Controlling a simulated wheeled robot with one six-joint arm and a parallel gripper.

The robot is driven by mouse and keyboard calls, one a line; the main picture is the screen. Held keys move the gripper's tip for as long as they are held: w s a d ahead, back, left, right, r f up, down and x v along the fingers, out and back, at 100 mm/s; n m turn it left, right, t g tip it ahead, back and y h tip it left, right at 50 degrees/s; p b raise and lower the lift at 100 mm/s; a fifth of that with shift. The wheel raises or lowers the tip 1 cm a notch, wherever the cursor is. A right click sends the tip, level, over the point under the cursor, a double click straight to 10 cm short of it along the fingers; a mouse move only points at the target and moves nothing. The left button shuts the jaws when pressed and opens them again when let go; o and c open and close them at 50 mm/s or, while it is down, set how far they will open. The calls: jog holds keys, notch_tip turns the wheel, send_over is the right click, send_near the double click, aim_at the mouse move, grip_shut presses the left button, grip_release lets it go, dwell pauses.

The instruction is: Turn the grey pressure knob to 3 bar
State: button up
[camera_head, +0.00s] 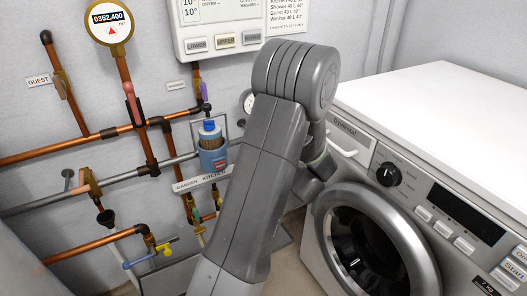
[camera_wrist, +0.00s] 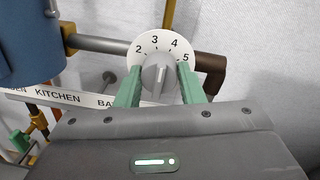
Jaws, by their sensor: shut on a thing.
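The grey pressure knob (camera_wrist: 157,78) shows in the wrist view, in front of a white round dial (camera_wrist: 155,42) with the numbers 2, 3, 4 and 5 visible. The 3 is at the top of the dial. A raised ridge runs roughly up and down on the knob; I cannot tell which number it points to. My gripper (camera_wrist: 159,71) has its two green fingers closed on the knob, one on each side. In the head view my arm hides the knob and the fingers.
A grey pipe (camera_wrist: 95,43) runs behind the dial, with a blue filter housing (camera_wrist: 25,40) at left. The head view shows copper pipes (camera_head: 60,151), a round gauge (camera_head: 248,103) partly behind my arm, and a washing machine (camera_head: 430,95) close at right.

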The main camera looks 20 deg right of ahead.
jog(key=n+b, duration=0.2)
jog(key=b, duration=0.1)
jog(key=shift+f+n, duration=0.2)
jog(key=shift+n, duration=0.2)
jog(key=shift+r+n+b, duration=0.2)
jog(key=shift+n+b, duration=0.25)
jog(key=shift+n, duration=0.15)
jog(key=o, duration=1)
jog(key=shift+s, duration=0.15)
jog(key=s+d+p, duration=0.1)
jog(key=s+p, duration=0.2)
jog(key=s, duration=1)
jog(key=shift+s+d+r, duration=0.2)
jog(key=shift+s+d, duration=0.05)
jog(key=shift+d, duration=0.05)
jog(key=shift+w, duration=0.15)
